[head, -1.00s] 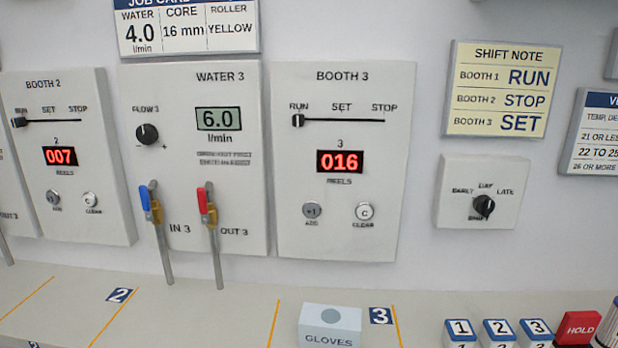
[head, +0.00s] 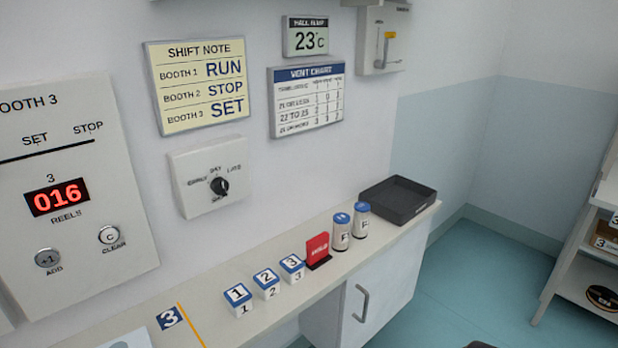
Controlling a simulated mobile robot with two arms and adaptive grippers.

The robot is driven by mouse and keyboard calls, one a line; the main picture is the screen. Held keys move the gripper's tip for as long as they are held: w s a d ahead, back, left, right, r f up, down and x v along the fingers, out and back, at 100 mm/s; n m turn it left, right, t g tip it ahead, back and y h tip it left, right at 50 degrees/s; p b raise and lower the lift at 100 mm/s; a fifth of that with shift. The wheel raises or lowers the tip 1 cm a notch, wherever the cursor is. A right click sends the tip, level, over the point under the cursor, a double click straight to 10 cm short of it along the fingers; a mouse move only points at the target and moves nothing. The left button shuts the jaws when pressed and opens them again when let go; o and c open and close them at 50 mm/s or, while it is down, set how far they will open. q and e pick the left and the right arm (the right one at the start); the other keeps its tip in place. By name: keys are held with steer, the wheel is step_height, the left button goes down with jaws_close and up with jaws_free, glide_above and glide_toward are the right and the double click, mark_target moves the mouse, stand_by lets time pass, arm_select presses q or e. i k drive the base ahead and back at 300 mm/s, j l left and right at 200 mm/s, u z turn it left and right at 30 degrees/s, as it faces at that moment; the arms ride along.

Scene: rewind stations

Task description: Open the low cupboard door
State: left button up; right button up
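The low cupboard door (head: 384,292) is a pale panel under the right end of the counter. It looks closed. A grey bar handle (head: 361,303) stands upright near its left edge. Neither of my grippers shows in the head view, so their relation to the handle is not visible.
On the counter (head: 215,312) above stand several numbered blocks (head: 266,284), a red HOLD sign (head: 317,250), two blue-capped canisters (head: 341,232) and a black tray (head: 397,200). Open teal floor (head: 470,290) lies right of the cupboard. A shelf rack (head: 575,285) stands at the far right.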

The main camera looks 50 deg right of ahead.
mark_target(371, 297)
steer(key=z, duration=2.05)
